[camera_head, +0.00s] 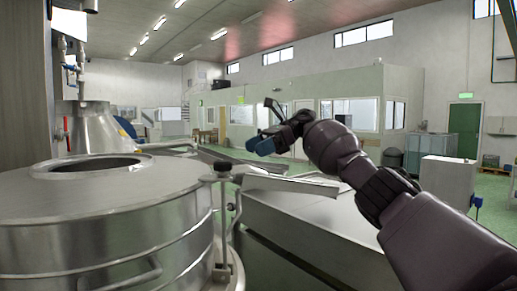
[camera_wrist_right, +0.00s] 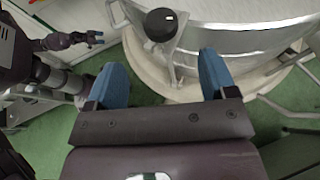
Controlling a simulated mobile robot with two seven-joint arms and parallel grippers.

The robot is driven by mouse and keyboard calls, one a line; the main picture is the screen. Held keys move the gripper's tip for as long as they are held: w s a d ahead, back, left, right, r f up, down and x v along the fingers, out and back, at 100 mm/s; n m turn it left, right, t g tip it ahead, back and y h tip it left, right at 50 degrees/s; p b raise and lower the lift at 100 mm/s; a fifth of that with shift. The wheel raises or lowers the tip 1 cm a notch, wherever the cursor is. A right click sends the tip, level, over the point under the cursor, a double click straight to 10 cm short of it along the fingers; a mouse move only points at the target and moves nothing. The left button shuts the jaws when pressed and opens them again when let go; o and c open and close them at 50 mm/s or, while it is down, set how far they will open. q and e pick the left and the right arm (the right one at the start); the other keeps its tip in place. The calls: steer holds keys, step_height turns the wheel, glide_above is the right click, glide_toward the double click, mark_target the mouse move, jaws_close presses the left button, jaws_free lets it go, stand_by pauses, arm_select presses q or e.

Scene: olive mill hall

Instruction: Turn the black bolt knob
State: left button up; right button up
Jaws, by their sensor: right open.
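The black bolt knob (camera_head: 223,168) tops an upright threaded bolt at the right rim of a steel vat (camera_head: 110,215). In the right wrist view the knob (camera_wrist_right: 161,25) shows dark and round on its metal bracket, beyond the fingertips. My right gripper (camera_head: 262,138) is to the right of the knob and higher in the head view. In the wrist view its two blue fingers (camera_wrist_right: 160,65) are spread with nothing between them. My left gripper (camera_wrist_right: 92,38) shows small at the left of the wrist view; its opening is unclear. It is not in the head view.
The vat has a round opening (camera_head: 97,165) on top and a curved handle (camera_head: 120,277) on its side. A grey steel machine (camera_head: 300,225) stands right of the vat, below my right arm. Green floor (camera_wrist_right: 150,95) shows beside the vat.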

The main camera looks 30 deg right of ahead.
steer(key=m+t+h+b, duration=0.4)
steer(key=m+t+b, duration=0.3)
steer(key=t+b, duration=0.4)
glide_toward(231, 163)
step_height(231, 163, down, 2)
steer(key=a+p, duration=0.1)
steer(key=w+a, duration=0.2)
steer(key=w, duration=0.1)
steer(key=w+a+m+t+p, duration=0.1)
steer(key=w+a, duration=0.1)
steer(key=w, duration=0.1)
steer(key=w+a+m+p, duration=0.1)
steer(key=w+a, duration=0.1)
steer(key=w, duration=0.2)
steer(key=shift+w+r+y, duration=0.1)
steer(key=shift+r+y, duration=0.2)
steer(key=shift+r, duration=0.05)
